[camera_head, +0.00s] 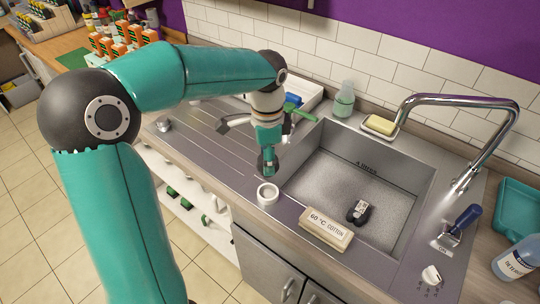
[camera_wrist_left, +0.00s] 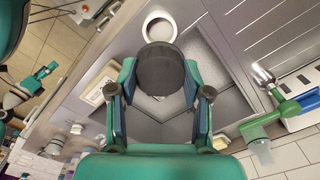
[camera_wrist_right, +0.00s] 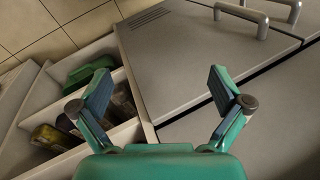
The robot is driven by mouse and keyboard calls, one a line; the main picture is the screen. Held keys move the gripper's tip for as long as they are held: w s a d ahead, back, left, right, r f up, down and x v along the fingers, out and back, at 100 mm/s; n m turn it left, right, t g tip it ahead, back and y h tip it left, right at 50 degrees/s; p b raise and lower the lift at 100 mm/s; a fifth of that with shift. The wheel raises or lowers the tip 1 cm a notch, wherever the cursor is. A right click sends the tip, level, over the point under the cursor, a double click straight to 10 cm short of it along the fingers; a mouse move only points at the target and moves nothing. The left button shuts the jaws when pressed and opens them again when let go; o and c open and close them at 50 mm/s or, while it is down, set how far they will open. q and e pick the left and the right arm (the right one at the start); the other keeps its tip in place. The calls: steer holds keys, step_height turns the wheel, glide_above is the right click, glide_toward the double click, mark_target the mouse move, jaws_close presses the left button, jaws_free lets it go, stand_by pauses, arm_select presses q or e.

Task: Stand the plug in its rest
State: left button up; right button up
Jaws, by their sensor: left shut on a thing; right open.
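The plug is a dark round disc (camera_wrist_left: 162,68) between the fingers of my left gripper (camera_wrist_left: 160,95), which is shut on it. In the head view my left gripper (camera_head: 267,150) holds the plug (camera_head: 267,167) by the sink's left edge, just behind the rest. The rest is a white ring-shaped cup (camera_head: 267,199) on the steel counter at the sink's front left corner. In the left wrist view the plug partly covers the rim of the rest (camera_wrist_left: 160,17). My right gripper (camera_wrist_right: 160,88) is open and empty, in front of grey cabinet doors.
The sink (camera_head: 395,190) holds a small dark object (camera_head: 358,211) with a pale label. A cream labelled block (camera_head: 326,228) sits on its front edge. A chrome tap (camera_head: 485,135) rises at right. A soap bottle (camera_head: 344,100) and a sponge dish (camera_head: 380,126) stand behind.

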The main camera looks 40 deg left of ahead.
arm_select(q)
steer(key=shift+f+b, duration=2.65)
steer(key=shift+f, duration=0.9)
steer(key=shift+f+b, duration=0.9)
steer(key=shift+f, duration=0.55)
steer(key=o, duration=1.3)
steer(key=shift+c, duration=0.2)
steer(key=shift+r, duration=0.15)
step_height(320, 180, up, 12)
steer(key=shift+f, duration=0.15)
